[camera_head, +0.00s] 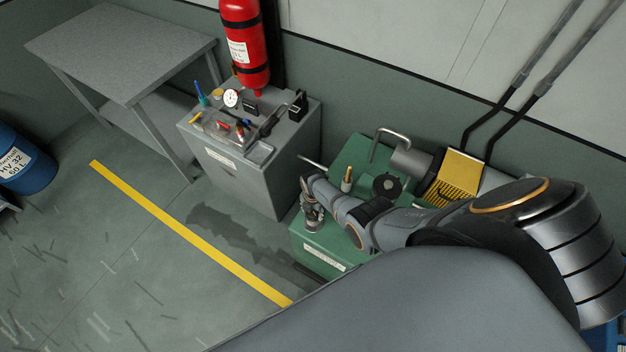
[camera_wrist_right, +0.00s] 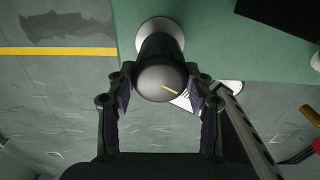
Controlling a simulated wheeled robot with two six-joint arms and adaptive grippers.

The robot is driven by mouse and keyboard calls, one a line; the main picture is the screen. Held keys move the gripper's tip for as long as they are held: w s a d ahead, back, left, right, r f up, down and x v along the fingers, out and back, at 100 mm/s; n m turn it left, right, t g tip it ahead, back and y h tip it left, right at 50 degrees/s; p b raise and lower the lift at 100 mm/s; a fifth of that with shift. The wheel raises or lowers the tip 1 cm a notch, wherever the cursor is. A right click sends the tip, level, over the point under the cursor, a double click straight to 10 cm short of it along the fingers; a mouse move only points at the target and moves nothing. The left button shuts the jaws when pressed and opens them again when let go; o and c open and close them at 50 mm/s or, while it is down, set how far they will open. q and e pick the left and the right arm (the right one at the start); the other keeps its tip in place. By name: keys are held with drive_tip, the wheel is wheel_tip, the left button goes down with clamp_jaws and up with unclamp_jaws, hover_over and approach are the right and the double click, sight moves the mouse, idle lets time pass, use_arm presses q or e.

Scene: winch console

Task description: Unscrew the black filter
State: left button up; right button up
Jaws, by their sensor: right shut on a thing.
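The black filter (camera_wrist_right: 162,83) is a dark upright cylinder with a rounded end and a short yellow mark, seen end-on in the right wrist view. It sits on a pale round base (camera_wrist_right: 150,28) at the edge of the green unit (camera_wrist_right: 213,35). My right gripper (camera_head: 312,213) is at the left end of the green unit's top in the head view. Its two fingers are shut on the filter, one on each side, as the wrist view shows. In the head view the gripper largely hides the filter. My left gripper is in neither view.
The green unit carries a brass fitting (camera_head: 347,179), a black round cap (camera_head: 387,184) and a bent grey pipe (camera_head: 388,143). A grey cabinet (camera_head: 255,172) with tools on top stands to the left, below a red extinguisher (camera_head: 246,45). Floor with a yellow line (camera_head: 190,232) lies open.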

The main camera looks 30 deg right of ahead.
drive_tip(key=shift+w+r+b, duration=0.1)
drive_tip(key=shift+r+b, duration=0.2)
drive_tip(key=shift+r, duration=0.25)
wheel_tip(320, 180, up, 4)
drive_tip(key=shift+f+p, duration=0.1)
drive_tip(key=shift+p, duration=0.35)
wheel_tip(320, 180, up, 11)
idle(0.3)
